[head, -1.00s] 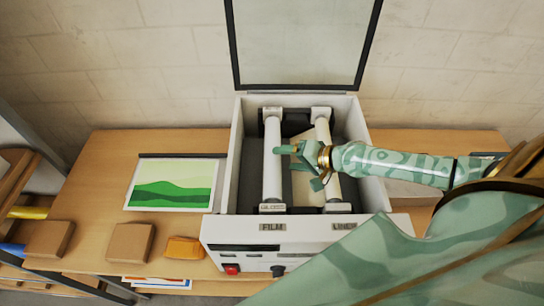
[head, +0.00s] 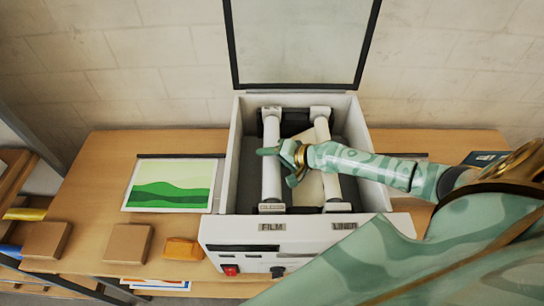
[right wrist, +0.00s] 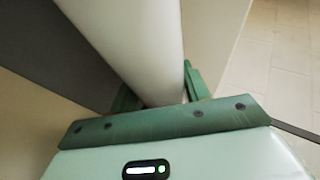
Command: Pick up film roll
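The film roll (head: 271,182) is the white upright-running roll on the left inside the open laminator (head: 237,150), above the FILM label. My right gripper (head: 278,167) reaches in from the right, with one finger lying across the roll and the other near its right side. In the right wrist view, a white roll (right wrist: 125,40) runs between the two green fingers (right wrist: 157,93), which stand apart on either side of it. Firm contact cannot be made out. My left gripper is not in view.
The liner roll (head: 324,135) lies under my right forearm. The raised lid (head: 300,40) stands behind. A green landscape picture (head: 172,184), brown blocks (head: 128,245) and an orange block (head: 183,249) lie on the table (head: 95,190) to the left.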

